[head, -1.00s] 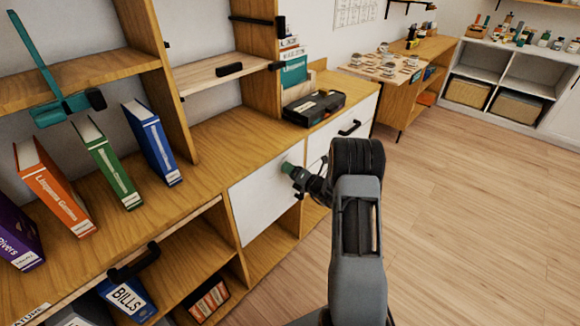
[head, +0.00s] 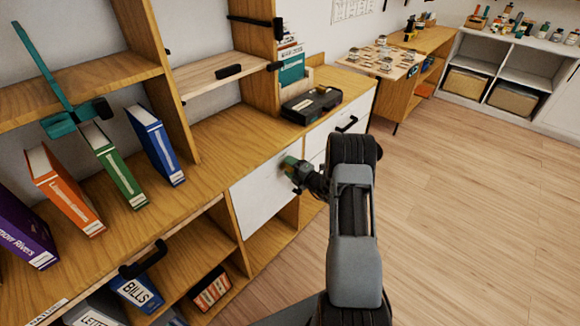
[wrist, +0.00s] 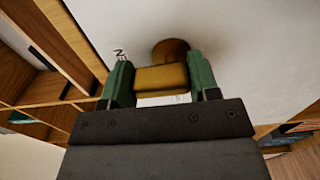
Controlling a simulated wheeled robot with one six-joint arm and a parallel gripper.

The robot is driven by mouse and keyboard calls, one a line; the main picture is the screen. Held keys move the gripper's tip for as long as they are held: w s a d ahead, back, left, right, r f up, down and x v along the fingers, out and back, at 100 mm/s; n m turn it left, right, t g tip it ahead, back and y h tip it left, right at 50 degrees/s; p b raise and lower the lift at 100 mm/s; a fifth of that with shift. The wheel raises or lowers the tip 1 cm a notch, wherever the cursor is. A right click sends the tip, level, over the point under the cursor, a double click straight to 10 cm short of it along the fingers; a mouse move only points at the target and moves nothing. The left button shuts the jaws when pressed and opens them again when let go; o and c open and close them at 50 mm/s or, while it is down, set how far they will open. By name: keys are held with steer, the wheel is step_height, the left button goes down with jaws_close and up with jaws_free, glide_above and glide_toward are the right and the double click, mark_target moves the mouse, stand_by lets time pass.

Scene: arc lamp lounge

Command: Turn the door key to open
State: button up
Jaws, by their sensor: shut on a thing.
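A white cabinet door (head: 262,198) stands upright below the wooden counter in the head view. It also fills much of the wrist view (wrist: 245,70). In the wrist view a brass key (wrist: 162,78) sits between the two green fingers of my gripper (wrist: 160,82), which is shut on it. A round brown lock plate (wrist: 171,51) shows on the door right behind the key. In the head view my gripper (head: 290,163) is against the upper part of the door, and the key is hidden there. The door looks closed.
Books stand on the counter at left, including a blue one (head: 156,145) and a green one (head: 115,165). A black case (head: 311,106) lies on the counter behind my gripper. A white drawer with a black handle (head: 347,124) is to the right. Open wooden floor (head: 470,210) lies at right.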

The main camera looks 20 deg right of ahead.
stand_by(0.5)
steer(key=o, duration=0.9)
steer(key=v, duration=1.4)
steer(key=shift+p, duration=0.35)
